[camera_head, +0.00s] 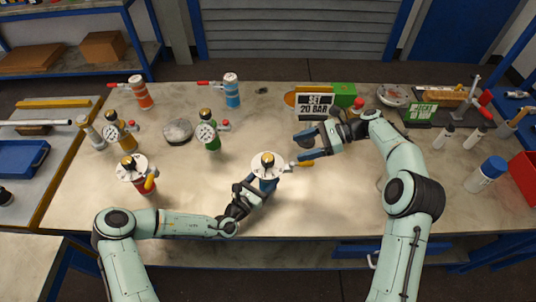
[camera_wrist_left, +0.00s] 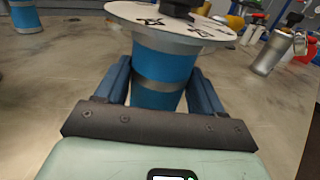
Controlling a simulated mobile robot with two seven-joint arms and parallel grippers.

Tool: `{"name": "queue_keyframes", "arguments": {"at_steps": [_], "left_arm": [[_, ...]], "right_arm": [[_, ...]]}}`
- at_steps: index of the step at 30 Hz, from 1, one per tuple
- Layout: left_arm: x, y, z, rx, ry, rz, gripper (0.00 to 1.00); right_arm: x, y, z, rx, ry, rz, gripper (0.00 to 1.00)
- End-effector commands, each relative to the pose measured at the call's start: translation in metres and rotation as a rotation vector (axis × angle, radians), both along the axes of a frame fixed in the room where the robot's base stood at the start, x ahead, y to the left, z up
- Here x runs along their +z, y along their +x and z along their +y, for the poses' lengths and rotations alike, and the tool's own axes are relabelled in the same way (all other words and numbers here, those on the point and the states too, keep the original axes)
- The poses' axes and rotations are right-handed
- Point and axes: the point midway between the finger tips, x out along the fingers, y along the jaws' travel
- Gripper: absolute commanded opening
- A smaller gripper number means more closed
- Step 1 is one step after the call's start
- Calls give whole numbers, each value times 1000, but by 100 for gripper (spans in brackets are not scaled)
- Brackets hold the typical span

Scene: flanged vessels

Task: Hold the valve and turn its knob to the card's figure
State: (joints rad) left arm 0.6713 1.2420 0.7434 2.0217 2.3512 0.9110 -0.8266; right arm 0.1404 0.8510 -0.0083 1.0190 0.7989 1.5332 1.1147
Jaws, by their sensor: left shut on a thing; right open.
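The card (camera_head: 315,103) reads "SET 20 BAR". The dial's figures are too small to read.
Other dial-topped vessels, red (camera_head: 136,184), yellow (camera_head: 120,133) and green (camera_head: 211,136), stand at left. The table's front middle is clear.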

Motion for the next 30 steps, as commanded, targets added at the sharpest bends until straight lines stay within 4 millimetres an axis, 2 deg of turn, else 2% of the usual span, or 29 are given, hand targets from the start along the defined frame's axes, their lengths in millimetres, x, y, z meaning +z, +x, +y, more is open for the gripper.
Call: {"name": "queue_keyframes", "arguments": {"at_steps": [15, 16, 18, 19, 30], "left_arm": [[-1, 0, 0, 1, 1, 1, 5], [-1, 0, 0, 1, 1, 1, 71], [0, 0, 0, 1, 1, 1, 94], [0, 0, 0, 1, 1, 1, 98], [0, -5, 4, 0, 1, 1, 98]], "right_arm": [[0, 0, 0, 0, 0, 0, 69], [0, 0, 0, 0, 0, 0, 69], [0, 0, 0, 0, 0, 0, 69], [0, 0, 0, 0, 0, 0, 69], [0, 0, 0, 0, 0, 0, 69]]}}
